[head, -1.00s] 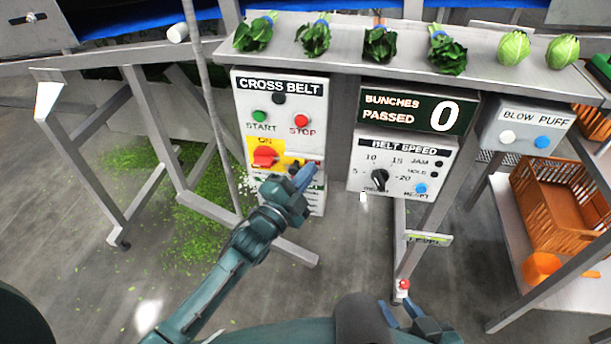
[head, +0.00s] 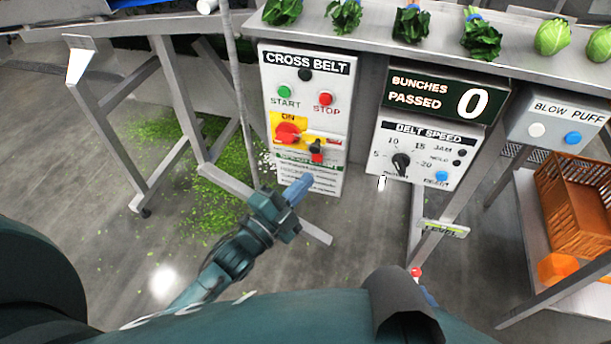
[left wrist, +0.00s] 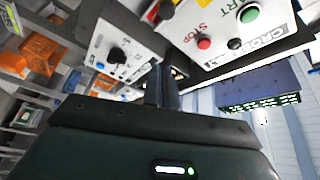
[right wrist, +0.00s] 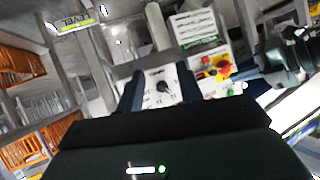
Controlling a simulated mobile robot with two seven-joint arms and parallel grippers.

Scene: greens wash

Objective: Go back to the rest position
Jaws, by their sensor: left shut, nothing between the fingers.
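My left gripper (head: 299,190) is shut and empty, in front of the lower edge of the cross belt panel (head: 282,120). Its fingers look close together in the left wrist view (left wrist: 162,88). The panel carries a red rotary switch (head: 288,133) on a yellow plate marked ON, with a small black and red part (head: 316,148) beside it. My right gripper shows in the right wrist view (right wrist: 160,92) with its two fingers apart and nothing between them.
The belt speed box (head: 425,152) and blow puff box (head: 556,125) hang under a shelf (head: 330,35) bearing greens. A slanted steel leg (head: 440,215) stands right of centre. Orange crates (head: 575,205) are at the right. Green scraps (head: 215,200) litter the floor.

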